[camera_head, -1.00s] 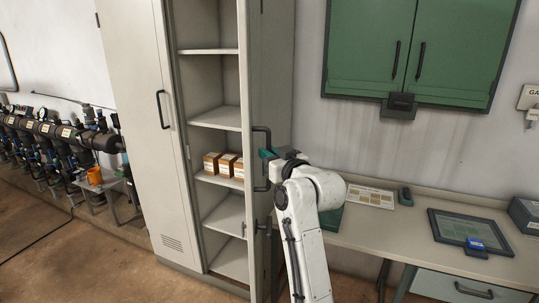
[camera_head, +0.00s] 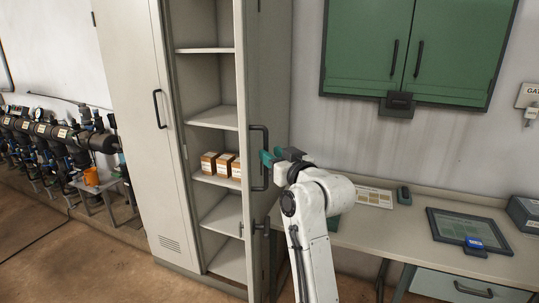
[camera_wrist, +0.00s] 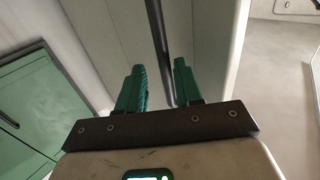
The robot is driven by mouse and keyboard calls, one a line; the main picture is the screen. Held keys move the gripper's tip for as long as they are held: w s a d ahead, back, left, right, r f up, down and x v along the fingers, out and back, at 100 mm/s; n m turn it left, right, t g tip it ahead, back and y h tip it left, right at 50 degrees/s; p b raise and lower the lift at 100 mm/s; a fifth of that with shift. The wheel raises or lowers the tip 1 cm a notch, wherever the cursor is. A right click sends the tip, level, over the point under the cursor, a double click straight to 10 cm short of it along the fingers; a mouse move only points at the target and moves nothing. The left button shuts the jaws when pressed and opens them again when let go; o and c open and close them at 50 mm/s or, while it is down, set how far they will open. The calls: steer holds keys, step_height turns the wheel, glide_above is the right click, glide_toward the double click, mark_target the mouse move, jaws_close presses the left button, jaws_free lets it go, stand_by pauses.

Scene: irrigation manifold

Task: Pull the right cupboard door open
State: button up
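The right cupboard door (camera_head: 270,60) stands swung out from the tall beige cupboard, nearly edge-on in the head view, with the shelves showing. My gripper (camera_head: 268,157), with teal fingers, is just right of the handle. In the wrist view my gripper (camera_wrist: 160,66) is open, its two fingers apart. The handle bar runs down between them in the picture. Whether the fingertips reach around the bar or stop short of it, I cannot tell.
The left cupboard door (camera_head: 135,120) is shut. Small boxes (camera_head: 220,165) sit on a shelf inside. A workbench (camera_head: 390,230) with a tablet (camera_head: 468,232) is at the right, below a green wall cabinet (camera_head: 370,45). Pipework (camera_head: 60,135) lines the left wall.

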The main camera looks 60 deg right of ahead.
steer(key=b+v, duration=0.1)
steer(key=v, duration=0.7)
stand_by(0.4)
